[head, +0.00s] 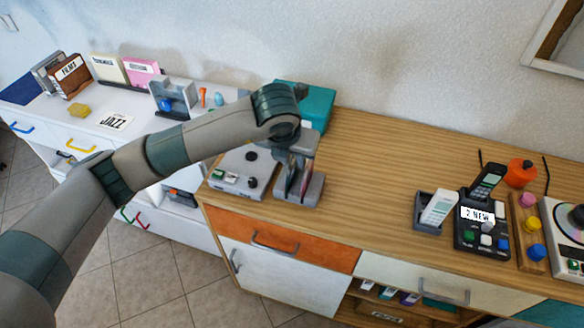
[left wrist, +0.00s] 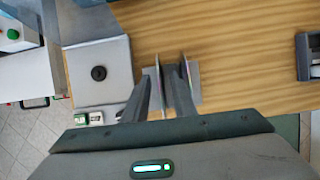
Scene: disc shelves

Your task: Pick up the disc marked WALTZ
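My left gripper (head: 292,158) is over a small grey rack (head: 311,188) on the wooden cabinet, pointing down. In the left wrist view its two fingers (left wrist: 161,90) are apart, and a thin disc (left wrist: 158,76) seen edge-on stands between them. Another disc (left wrist: 185,68) stands in the rack just right of the right finger. I cannot read any disc's label, so I cannot tell which is WALTZ. My gripper hides much of the rack in the head view. My right gripper is not in view.
Left of the rack is a grey player (head: 238,172) with buttons; behind it is a teal box (head: 318,103). A phone holder (head: 429,224) and a "2 NEW" device (head: 480,236) stand right. Wood between is clear.

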